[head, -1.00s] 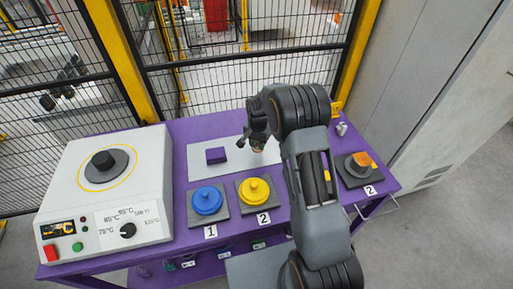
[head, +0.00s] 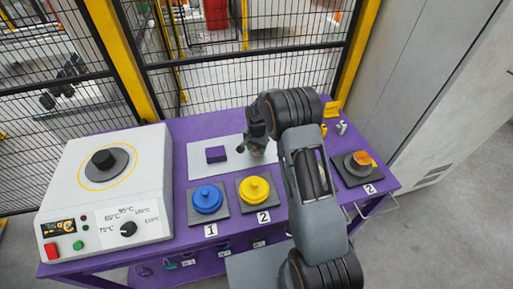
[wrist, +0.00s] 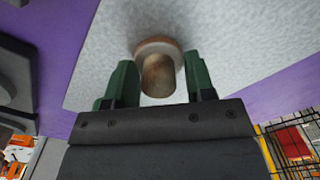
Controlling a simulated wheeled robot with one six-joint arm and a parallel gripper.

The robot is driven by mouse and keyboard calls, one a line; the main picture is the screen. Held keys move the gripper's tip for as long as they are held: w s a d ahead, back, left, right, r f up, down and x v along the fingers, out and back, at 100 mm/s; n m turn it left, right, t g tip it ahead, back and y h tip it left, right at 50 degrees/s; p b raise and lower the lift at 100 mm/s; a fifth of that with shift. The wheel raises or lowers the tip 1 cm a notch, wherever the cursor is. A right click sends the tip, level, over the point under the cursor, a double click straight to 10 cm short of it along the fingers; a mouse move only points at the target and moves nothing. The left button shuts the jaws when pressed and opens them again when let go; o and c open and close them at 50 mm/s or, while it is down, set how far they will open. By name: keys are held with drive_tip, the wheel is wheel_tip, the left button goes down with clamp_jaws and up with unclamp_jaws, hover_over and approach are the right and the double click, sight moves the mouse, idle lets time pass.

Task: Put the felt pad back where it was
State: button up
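My gripper (wrist: 160,86) points down over the light grey mat, with its green fingers on either side of a round wooden knob (wrist: 158,78). The knob rises from a wider, tan disc-like base (wrist: 158,44); I cannot tell for sure that this is the felt pad. A narrow gap shows between the knob and the fingers, so the gripper looks open around it. In the head view my gripper (head: 257,148) is at the mat's right part and mostly hides the knob. A small dark purple block (head: 216,154) lies on the mat's left part.
The grey mat (head: 200,170) lies on the purple table (head: 180,128). In front are a blue knobbed disc (head: 207,198) and a yellow one (head: 254,189) on dark plates. A white heater box (head: 140,155) stands left; a dark plate with an orange-topped part (head: 358,162) is right.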

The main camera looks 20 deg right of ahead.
drive_tip(key=shift+o, duration=0.6)
drive_tip(key=shift+r, duration=0.1)
drive_tip(key=shift+r, duration=0.25)
drive_tip(key=s+r+n, duration=0.1)
drive_tip(key=s+r, duration=0.1)
drive_tip(key=r, duration=0.6)
drive_tip(key=s+r, duration=0.2)
drive_tip(key=r, duration=0.6)
drive_tip(key=s+r+n+t, duration=0.2)
drive_tip(key=s+r+n, duration=0.1)
drive_tip(key=s, duration=0.8)
drive_tip(key=s+r+n+t, duration=0.2)
drive_tip(key=s+r+n, duration=0.1)
drive_tip(key=s, duration=0.8)
drive_tip(key=shift+s+n+b, duration=0.3)
drive_tip(key=shift+n+b, duration=0.1)
drive_tip(key=shift+n, duration=0.1)
